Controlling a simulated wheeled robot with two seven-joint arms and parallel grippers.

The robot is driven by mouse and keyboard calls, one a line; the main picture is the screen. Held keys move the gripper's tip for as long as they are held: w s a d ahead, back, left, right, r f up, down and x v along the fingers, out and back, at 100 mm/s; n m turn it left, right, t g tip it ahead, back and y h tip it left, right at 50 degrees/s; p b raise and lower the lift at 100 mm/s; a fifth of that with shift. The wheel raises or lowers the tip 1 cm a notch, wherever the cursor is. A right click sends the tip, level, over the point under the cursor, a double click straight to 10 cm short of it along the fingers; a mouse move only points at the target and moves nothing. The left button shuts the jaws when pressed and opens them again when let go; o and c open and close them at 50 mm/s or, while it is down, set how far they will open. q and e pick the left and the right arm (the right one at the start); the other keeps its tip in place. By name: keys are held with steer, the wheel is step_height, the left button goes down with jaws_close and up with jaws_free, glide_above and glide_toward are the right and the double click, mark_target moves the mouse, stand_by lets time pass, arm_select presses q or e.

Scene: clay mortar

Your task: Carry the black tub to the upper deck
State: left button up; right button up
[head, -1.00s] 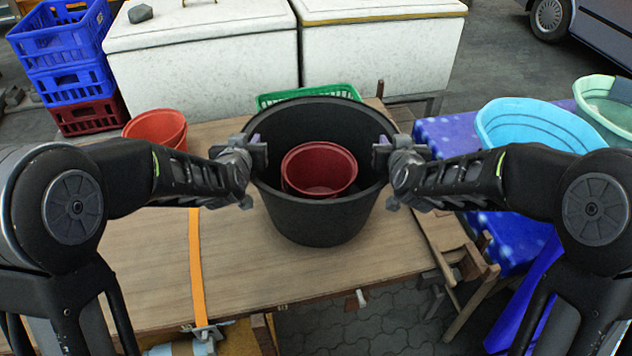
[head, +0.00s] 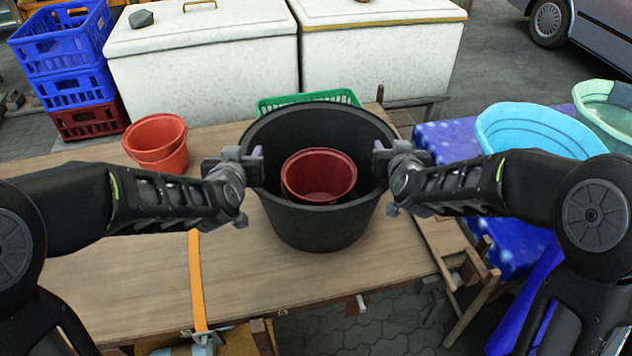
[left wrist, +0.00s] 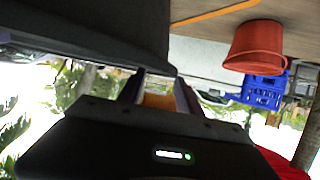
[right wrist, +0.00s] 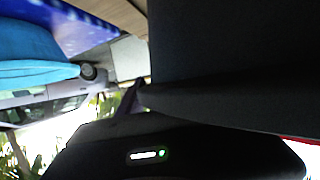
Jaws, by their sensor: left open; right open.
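The large black tub (head: 318,228) stands upright on the wooden table, with a dark red bucket (head: 320,174) inside it. My left gripper (head: 238,168) is open at the tub's left rim, one finger appearing just inside the rim and the other outside. In the left wrist view the dark tub wall (left wrist: 90,25) fills the upper left, close to the fingers. My right gripper (head: 398,160) is open at the right rim, one finger over the inner side. In the right wrist view the tub (right wrist: 235,50) hides part of that gripper. I cannot tell which surface is the upper deck.
Orange-red buckets (head: 157,146) stand on the wooden table (head: 130,260) at left, and a green basket (head: 310,98) sits behind the tub. White chests (head: 205,68) and blue crates (head: 68,50) stand at the back. Light-blue basins (head: 535,128) rest on the blue-covered table at right.

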arm_select(q)
steer(key=v, duration=0.7)
steer(key=shift+w, duration=0.1)
arm_select(e)
steer(key=shift+s, duration=0.1)
steer(key=v, duration=1.1)
steer(key=shift+s+r, duration=0.25)
steer(key=shift+s, duration=0.1)
